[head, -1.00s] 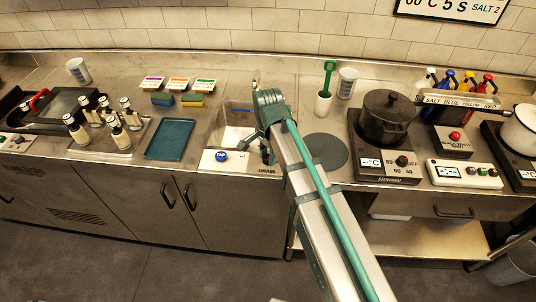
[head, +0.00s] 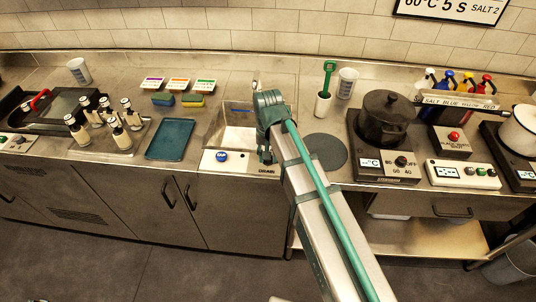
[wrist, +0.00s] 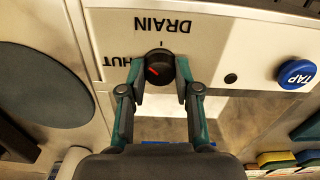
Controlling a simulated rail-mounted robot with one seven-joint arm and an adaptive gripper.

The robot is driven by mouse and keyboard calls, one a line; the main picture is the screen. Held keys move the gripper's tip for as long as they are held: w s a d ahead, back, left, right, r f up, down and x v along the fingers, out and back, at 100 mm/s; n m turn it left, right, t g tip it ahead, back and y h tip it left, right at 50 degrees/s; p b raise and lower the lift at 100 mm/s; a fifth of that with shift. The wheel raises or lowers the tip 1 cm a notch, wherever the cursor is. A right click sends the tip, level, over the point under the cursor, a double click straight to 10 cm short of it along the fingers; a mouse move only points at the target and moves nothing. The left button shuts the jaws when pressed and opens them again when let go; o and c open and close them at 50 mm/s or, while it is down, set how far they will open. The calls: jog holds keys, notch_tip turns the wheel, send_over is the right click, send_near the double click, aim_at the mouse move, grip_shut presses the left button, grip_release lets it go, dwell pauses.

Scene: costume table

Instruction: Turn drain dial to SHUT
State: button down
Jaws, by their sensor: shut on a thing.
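The drain dial (wrist: 160,68) is a small black knob with a red mark, on a white panel (wrist: 225,30) labelled DRAIN. My gripper (wrist: 160,72) is shut on the dial, with one fingertip at each side. In the head view my gripper (head: 266,158) is down at the panel's right end, and it hides the dial there.
A blue TAP button (wrist: 296,74) is on the same panel, with a small black hole between it and the dial. The sink (head: 238,125) lies behind the panel. A dark round mat (head: 325,151) lies to the right. A teal tray (head: 170,139) lies to the left.

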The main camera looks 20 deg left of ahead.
jog(key=n, duration=0.3)
jog(key=shift+n, duration=2.3)
jog(key=c, duration=0.8)
grip_release()
notch_tip(320, 180, up, 12)
jog(key=shift+r, duration=0.1)
